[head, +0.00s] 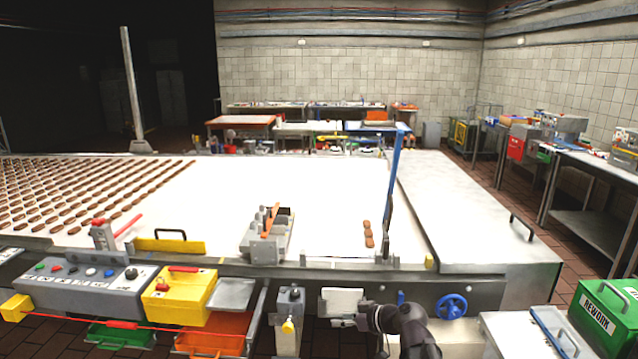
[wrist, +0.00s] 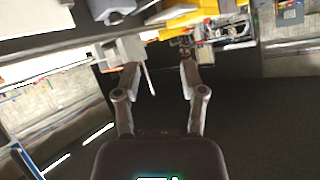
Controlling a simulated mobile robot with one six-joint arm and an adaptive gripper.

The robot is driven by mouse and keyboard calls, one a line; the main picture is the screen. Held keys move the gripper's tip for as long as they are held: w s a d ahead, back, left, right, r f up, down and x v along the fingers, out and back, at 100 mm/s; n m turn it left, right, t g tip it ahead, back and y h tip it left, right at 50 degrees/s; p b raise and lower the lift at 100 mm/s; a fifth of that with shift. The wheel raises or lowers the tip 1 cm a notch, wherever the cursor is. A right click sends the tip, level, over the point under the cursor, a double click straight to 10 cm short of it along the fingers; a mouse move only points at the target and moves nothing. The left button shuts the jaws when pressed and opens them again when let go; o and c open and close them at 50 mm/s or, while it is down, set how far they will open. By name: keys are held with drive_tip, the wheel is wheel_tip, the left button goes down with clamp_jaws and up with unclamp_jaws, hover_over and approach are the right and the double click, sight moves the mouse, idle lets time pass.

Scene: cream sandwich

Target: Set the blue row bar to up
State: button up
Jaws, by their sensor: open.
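The blue row bar (head: 396,165) is a thin bar at the right part of the white belt. Its lower end is by the belt's front edge, and its upper end shows above the belt's far edge. From this angle I cannot tell for sure whether it stands up or lies across. A blue strip (wrist: 28,162) at the lower left of the wrist view may be part of it. My gripper (wrist: 159,75) is open, with its fingers apart and nothing clearly held. In the head view my dark arm is at the bottom, in front of the belt and below the bar.
The white belt (head: 330,190) carries many brown pieces at left and a short row (head: 369,235) beside the bar. A grey block device (head: 268,235) stands left of it. A blue handwheel (head: 452,307) is right of my arm. A green REWORK box (head: 604,315) stands far right.

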drive_tip(key=s+d+f+m+g+h+p, duration=0.2)
drive_tip(key=s+d+f+m+g+h, duration=0.4)
drive_tip(key=s+d+h, duration=0.4)
drive_tip(key=s+f+m, duration=0.1)
drive_tip(key=s+m, duration=0.1)
drive_tip(key=shift+s+d+f+g+h, duration=0.3)
drive_tip(key=shift+d+f+g, duration=0.05)
drive_tip(key=shift+d+g, duration=0.05)
idle(1.9)
